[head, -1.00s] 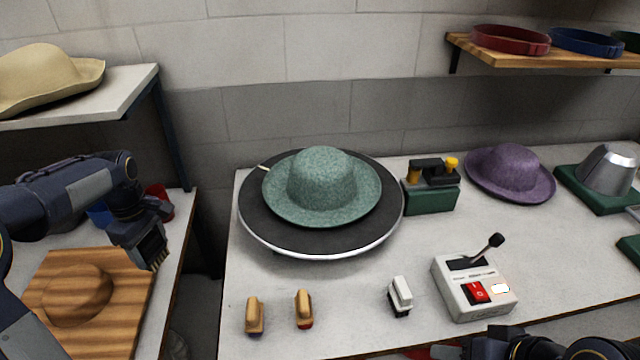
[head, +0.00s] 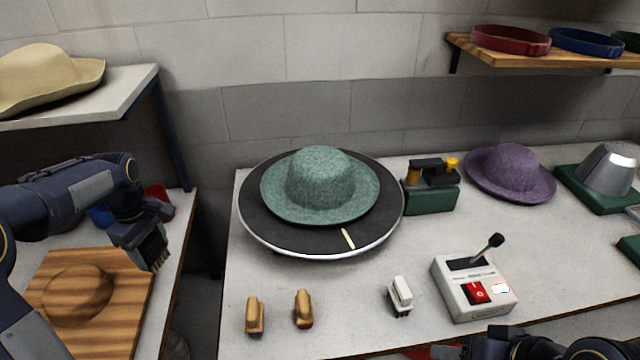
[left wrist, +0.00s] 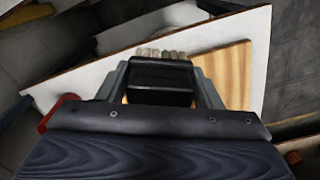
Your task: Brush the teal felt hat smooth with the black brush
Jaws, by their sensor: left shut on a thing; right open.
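The teal felt hat (head: 320,178) sits brim down, crown up, on a round black turntable (head: 262,222) with a pale rim. A short cream mark (head: 348,239) shows on the turntable in front of the hat. My left gripper (head: 153,254) is over the left bench, well away from the hat. It is shut on the black brush (left wrist: 160,80), whose pale bristles point away from the jaws in the left wrist view. Part of my right arm shows at the bottom right of the head view; its jaws are out of frame.
Two wooden brushes (head: 255,315) (head: 304,309) and a white-and-black brush (head: 400,296) stand in front of the turntable. A control box (head: 474,285) with lever and red switch, a green device (head: 430,193) and a purple hat (head: 510,172) are to the right. A wooden board (head: 115,290) lies below my left gripper.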

